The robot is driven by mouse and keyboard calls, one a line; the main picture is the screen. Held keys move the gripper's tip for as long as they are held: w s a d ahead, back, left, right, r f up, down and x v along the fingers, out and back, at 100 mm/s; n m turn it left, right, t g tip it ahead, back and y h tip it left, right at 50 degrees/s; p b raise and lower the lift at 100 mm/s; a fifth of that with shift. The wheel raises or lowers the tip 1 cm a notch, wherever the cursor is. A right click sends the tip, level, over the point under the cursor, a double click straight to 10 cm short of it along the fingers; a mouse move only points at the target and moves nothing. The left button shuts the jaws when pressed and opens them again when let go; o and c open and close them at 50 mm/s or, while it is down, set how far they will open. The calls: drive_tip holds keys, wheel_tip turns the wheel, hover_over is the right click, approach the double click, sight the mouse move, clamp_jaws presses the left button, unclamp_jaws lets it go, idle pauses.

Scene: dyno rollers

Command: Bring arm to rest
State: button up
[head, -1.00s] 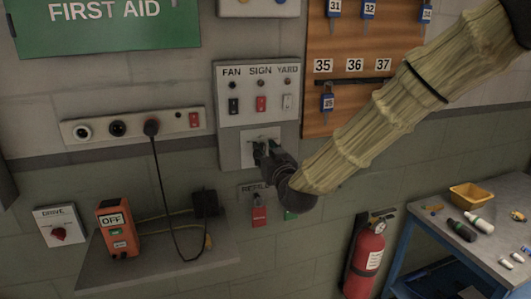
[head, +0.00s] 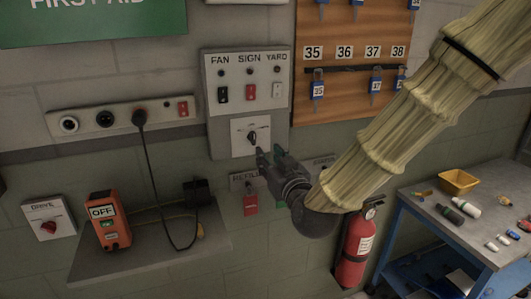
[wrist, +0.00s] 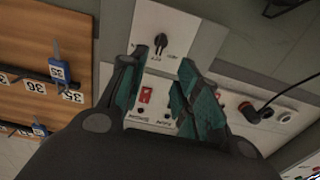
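My gripper (head: 268,158) is in front of the wall, just below and right of a small white plate with a black rotary knob (head: 252,137). The knob is in plain view and the gripper looks apart from it. In the wrist view, the two green-padded fingers of my gripper (wrist: 157,82) are spread with nothing between them. The knob (wrist: 160,40) shows beyond the fingertips there. My arm, in a pale yellow sleeve, reaches in from the upper right, bent and extended toward the wall.
A FAN, SIGN, YARD switch panel (head: 246,80) is above the knob. A key board (head: 350,60) hangs to its right. A red extinguisher (head: 355,245) and a blue workbench (head: 440,220) stand lower right. An orange box (head: 107,220) sits on a shelf at left.

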drive_tip(key=shift+s+d, duration=0.1)
drive_tip(key=shift+s, duration=0.15)
drive_tip(key=s+d+f+m+g+h, duration=0.1)
drive_tip(key=s+d+f+g, duration=0.25)
drive_tip(key=f, duration=0.85)
drive_tip(key=s+d+f+g+h, duration=0.15)
drive_tip(key=s+f, duration=0.25)
drive_tip(key=f, duration=0.8)
drive_tip(key=s+d+f+m+g+h, duration=0.1)
drive_tip(key=s+d+f+g, duration=0.2)
drive_tip(key=f, duration=0.9)
drive_tip(key=s+d+f+g, duration=0.3)
drive_tip(key=s+f, duration=0.4)
drive_tip(key=s, duration=0.2)
drive_tip(key=s+d+f+m+g+h, duration=0.1)
drive_tip(key=s+d+f+g, duration=0.2)
drive_tip(key=s+f, duration=0.4)
drive_tip(key=s+d+f+m+g+h, duration=0.1)
drive_tip(key=s+d+f+g, duration=0.2)
drive_tip(key=s+f, duration=0.4)
drive_tip(key=s+d, duration=0.1)
drive_tip(key=s, duration=0.5)
drive_tip(key=shift+s+d+f, duration=0.15)
drive_tip(key=shift+d+f, duration=0.05)
drive_tip(key=shift+d, duration=0.1)
